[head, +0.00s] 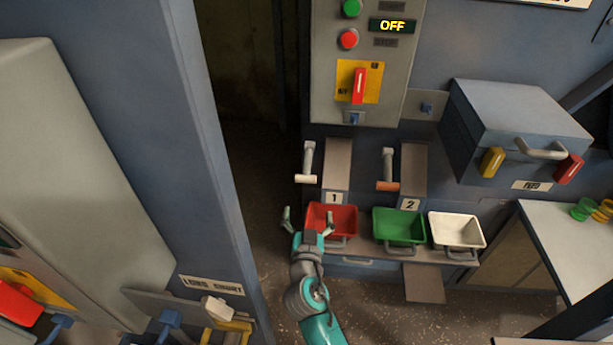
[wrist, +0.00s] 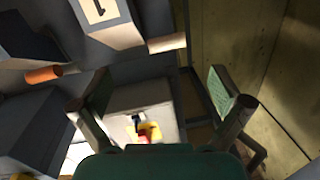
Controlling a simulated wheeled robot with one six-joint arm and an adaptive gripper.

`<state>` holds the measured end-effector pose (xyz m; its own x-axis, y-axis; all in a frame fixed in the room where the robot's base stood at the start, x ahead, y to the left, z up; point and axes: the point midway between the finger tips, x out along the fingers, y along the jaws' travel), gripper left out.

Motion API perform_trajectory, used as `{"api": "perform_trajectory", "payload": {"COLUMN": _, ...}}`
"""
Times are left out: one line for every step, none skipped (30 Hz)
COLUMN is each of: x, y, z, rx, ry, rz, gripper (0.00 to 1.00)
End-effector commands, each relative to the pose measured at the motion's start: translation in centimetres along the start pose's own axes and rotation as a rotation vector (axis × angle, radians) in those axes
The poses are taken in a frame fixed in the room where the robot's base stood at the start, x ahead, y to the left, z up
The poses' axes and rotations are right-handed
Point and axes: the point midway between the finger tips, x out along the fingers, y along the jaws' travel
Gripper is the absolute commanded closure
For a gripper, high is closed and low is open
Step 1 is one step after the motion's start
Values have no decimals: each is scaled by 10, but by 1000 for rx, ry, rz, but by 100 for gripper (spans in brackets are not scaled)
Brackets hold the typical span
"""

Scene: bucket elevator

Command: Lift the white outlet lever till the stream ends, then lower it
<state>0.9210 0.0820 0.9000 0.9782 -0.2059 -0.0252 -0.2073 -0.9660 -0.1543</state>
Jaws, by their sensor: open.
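The white outlet lever (head: 305,178) hangs on a grey arm left of the outlet chute marked 1. Its white bar handle (wrist: 167,43) also shows in the wrist view, above and beyond my fingertips. My gripper (head: 309,222) is open and empty, below the lever and in front of the red bin. Its two fingers (wrist: 160,98) are spread wide in the wrist view and do not touch the handle. The red bin (head: 345,212) sits below outlet 1, partly hidden by my gripper. I can make out no stream at the outlet.
An orange-handled lever (head: 388,185) stands beside chute 2. A green bin (head: 399,225) and a white bin (head: 456,229) stand right of the red one. The panel above reads OFF (head: 392,25). A blue-grey column (head: 215,150) rises to the left.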

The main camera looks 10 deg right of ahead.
Motion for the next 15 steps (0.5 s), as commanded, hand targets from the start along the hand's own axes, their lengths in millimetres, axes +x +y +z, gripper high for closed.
{"api": "perform_trajectory", "payload": {"x": 7, "y": -6, "z": -8, "rx": 9, "ry": 12, "rz": 7, "gripper": 0}}
{"api": "perform_trajectory", "payload": {"x": 9, "y": -7, "z": -11, "rx": 14, "ry": 17, "rz": 12, "gripper": 0}}
{"api": "perform_trajectory", "payload": {"x": 12, "y": -10, "z": -14, "rx": 19, "ry": 23, "rz": 16, "gripper": 0}}
{"api": "perform_trajectory", "payload": {"x": 14, "y": -11, "z": -16, "rx": 21, "ry": 26, "rz": 18, "gripper": 0}}
{"api": "perform_trajectory", "payload": {"x": 15, "y": -12, "z": -17, "rx": 22, "ry": 28, "rz": 20, "gripper": 0}}
{"api": "perform_trajectory", "payload": {"x": 17, "y": -12, "z": -18, "rx": 24, "ry": 29, "rz": 22, "gripper": 0}}
{"api": "perform_trajectory", "payload": {"x": 18, "y": -12, "z": -18, "rx": 25, "ry": 30, "rz": 23, "gripper": 0}}
{"api": "perform_trajectory", "payload": {"x": 21, "y": -12, "z": -19, "rx": 25, "ry": 31, "rz": 23, "gripper": 0}}
{"api": "perform_trajectory", "payload": {"x": 24, "y": -12, "z": -19, "rx": 25, "ry": 31, "rz": 24, "gripper": 0}}
{"api": "perform_trajectory", "payload": {"x": 27, "y": -12, "z": -20, "rx": 25, "ry": 31, "rz": 24, "gripper": 0}}
{"api": "perform_trajectory", "payload": {"x": 31, "y": -12, "z": -19, "rx": 25, "ry": 30, "rz": 24, "gripper": 0}}
{"api": "perform_trajectory", "payload": {"x": 37, "y": -11, "z": -19, "rx": 25, "ry": 30, "rz": 24, "gripper": 0}}
{"api": "perform_trajectory", "payload": {"x": 42, "y": -11, "z": -20, "rx": 26, "ry": 31, "rz": 24, "gripper": 0}}
{"api": "perform_trajectory", "payload": {"x": 47, "y": -11, "z": -20, "rx": 26, "ry": 31, "rz": 23, "gripper": 0}}
{"api": "perform_trajectory", "payload": {"x": 54, "y": -11, "z": -20, "rx": 26, "ry": 30, "rz": 24, "gripper": 0}}
